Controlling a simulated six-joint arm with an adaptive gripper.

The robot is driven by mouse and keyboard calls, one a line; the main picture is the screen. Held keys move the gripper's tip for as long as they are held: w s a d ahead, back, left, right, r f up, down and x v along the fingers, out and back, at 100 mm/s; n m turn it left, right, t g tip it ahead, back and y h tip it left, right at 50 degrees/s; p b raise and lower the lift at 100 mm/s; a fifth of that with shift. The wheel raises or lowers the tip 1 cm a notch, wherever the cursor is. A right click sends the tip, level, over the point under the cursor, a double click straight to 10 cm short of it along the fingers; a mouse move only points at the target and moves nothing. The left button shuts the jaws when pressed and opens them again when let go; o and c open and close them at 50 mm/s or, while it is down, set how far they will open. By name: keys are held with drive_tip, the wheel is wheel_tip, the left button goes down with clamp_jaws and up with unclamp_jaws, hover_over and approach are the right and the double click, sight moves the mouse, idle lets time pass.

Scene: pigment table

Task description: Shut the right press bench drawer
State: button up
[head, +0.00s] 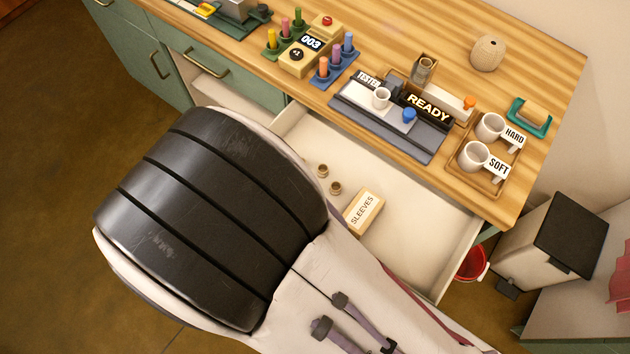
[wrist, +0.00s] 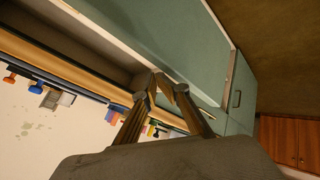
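The right press bench drawer (head: 400,208) stands pulled out below the worktop in the head view. It has a cream inside and holds a box labelled SLEEVES (head: 363,212) and two small brown cups (head: 329,179). My own arm covers its front left part and hides my gripper in the head view. In the wrist view my gripper (wrist: 159,77) has its fingertips drawn together with nothing visible between them. The tips overlap a pale edge beside a green panel (wrist: 185,40); I cannot tell whether they touch it.
The wooden worktop (head: 555,90) carries a READY rack (head: 430,140), a tray with HARD and SOFT cups (head: 480,180), and pegs in coloured blocks (head: 320,75). A pedal bin (head: 545,245) and a red bucket (head: 472,264) stand right of the drawer. Floor is open at left.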

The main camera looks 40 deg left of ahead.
drive_tip(key=s+d+f+n+t+h, duration=0.1)
drive_tip(key=s+d+f+n, duration=0.1)
drive_tip(key=s+d+f, duration=0.2)
drive_tip(key=shift+s+d+f+t, duration=0.25)
drive_tip(key=shift+s+f+t, duration=0.05)
drive_tip(key=shift+s, duration=0.1)
drive_tip(key=o, duration=1)
drive_tip(key=shift+n+t+h, duration=0.5)
drive_tip(key=shift+t, duration=0.1)
drive_tip(key=d, duration=0.1)
drive_tip(key=s+d+f, duration=0.1)
drive_tip(key=s+d, duration=0.1)
drive_tip(key=shift+s+f, duration=0.2)
drive_tip(key=shift+f, duration=0.05)
drive_tip(key=s+d, duration=0.1)
drive_tip(key=d+n+t, duration=0.1)
drive_tip(key=shift+s+d+f, duration=0.35)
drive_tip(key=c, duration=1)
drive_tip(key=s+d+n+t, duration=0.2)
drive_tip(key=s+d+t, duration=0.1)
drive_tip(key=d, duration=0.3)
drive_tip(key=shift+r+h, duration=0.15)
drive_tip(key=shift+h, duration=0.25)
drive_tip(key=shift+w, duration=0.15)
drive_tip(key=x, duration=0.7)
drive_tip(key=shift+w, duration=0.3)
